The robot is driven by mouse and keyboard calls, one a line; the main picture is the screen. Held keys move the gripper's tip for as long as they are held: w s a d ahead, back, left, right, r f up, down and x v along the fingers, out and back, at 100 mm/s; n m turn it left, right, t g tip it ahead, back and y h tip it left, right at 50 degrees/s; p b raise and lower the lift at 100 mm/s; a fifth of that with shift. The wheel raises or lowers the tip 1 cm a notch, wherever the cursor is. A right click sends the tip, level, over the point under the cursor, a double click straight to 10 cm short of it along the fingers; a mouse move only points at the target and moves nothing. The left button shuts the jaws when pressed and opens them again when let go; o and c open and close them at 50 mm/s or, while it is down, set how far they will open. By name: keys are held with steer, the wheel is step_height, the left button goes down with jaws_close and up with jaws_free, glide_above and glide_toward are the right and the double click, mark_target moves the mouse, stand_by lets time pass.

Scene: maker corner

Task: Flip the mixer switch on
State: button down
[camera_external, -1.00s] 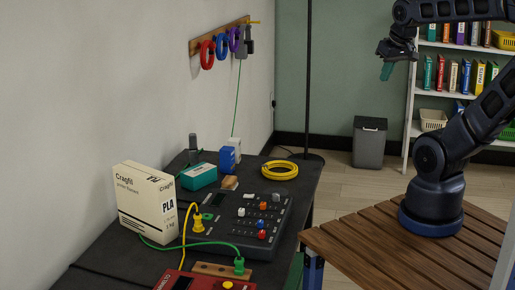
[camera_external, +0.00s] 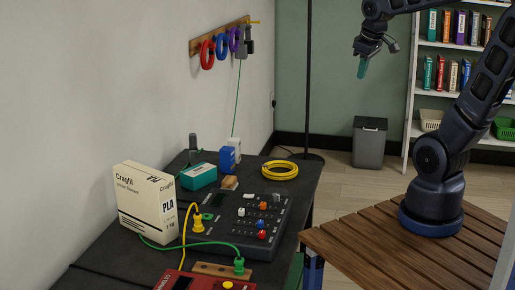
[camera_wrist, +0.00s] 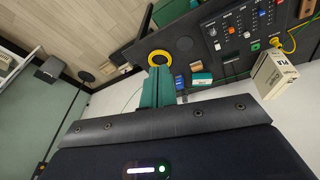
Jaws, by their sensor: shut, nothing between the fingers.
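The mixer (camera_external: 250,220) is a dark box with several coloured knobs and a small screen, lying on the black bench. It also shows in the wrist view (camera_wrist: 238,30) at the upper right. Which of its controls is the switch is too small to tell. My gripper (camera_external: 362,70) is high in the air, to the right of the bench and well apart from the mixer. Its teal fingers point down and are shut with nothing between them. They also show in the wrist view (camera_wrist: 158,84).
A coiled yellow cable (camera_external: 280,170) lies behind the mixer. A Cragfil box (camera_external: 147,203), a teal box (camera_external: 198,176) and a blue-and-white bottle (camera_external: 228,157) stand to its left and back. Yellow and green cables (camera_external: 190,245) cross the bench in front. A wooden slatted platform (camera_external: 385,250) bears my base.

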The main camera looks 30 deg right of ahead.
steer(key=w+a+f+n+g, duration=0.1)
steer(key=w+a+f+n, duration=0.2)
steer(key=w+a+n, duration=0.4)
steer(key=n+g, duration=0.3)
steer(key=n, duration=1.2)
glide_above(253, 195)
steer(key=w+a, duration=0.1)
steer(key=w, duration=0.1)
step_height(253, 195, down, 22)
steer(key=shift+s+a+f+h, duration=0.1)
steer(key=shift+s+a+h, duration=0.1)
steer(key=shift+a+h, duration=0.15)
steer(key=f, duration=0.4)
steer(key=d+f, duration=0.1)
steer(key=f, duration=0.4)
steer(key=s+f, duration=0.1)
steer(key=f, duration=0.4)
steer(key=shift+s+d, duration=0.1)
steer(key=shift+d, duration=0.05)
